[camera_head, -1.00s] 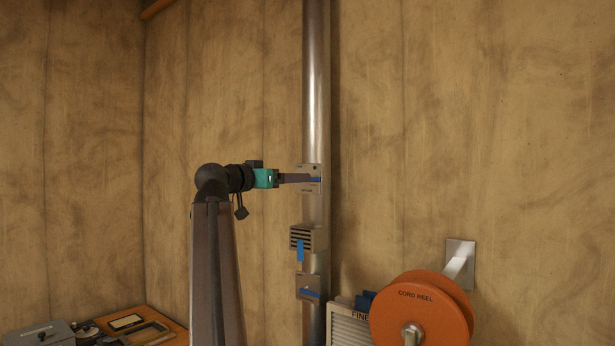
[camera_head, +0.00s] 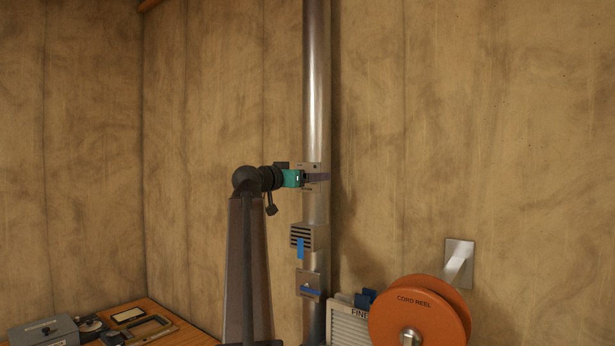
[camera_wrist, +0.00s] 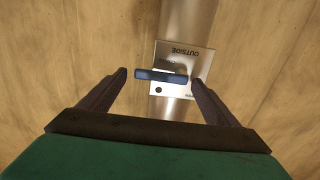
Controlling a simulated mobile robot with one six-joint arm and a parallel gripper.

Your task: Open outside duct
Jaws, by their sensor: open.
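The outside duct's metal plate (camera_wrist: 197,66), marked OUTSIDE, is fixed on a vertical metal duct (camera_head: 316,90). A blue slide handle (camera_wrist: 161,76) sticks out across the plate in the wrist view. My gripper (camera_wrist: 159,76) is open, with one dark finger on each side of the blue handle. I cannot tell whether either finger touches it. In the head view my gripper (camera_head: 318,177) is in front of the plate (camera_head: 311,168) and hides most of it, including the handle.
Below on the duct are a slatted vent with a blue tab (camera_head: 301,248) and another plate with a blue handle (camera_head: 309,291). An orange cord reel (camera_head: 418,312) and a filter panel (camera_head: 348,325) stand lower right. A wooden bench (camera_head: 150,308) with a grey box (camera_head: 45,332) is lower left.

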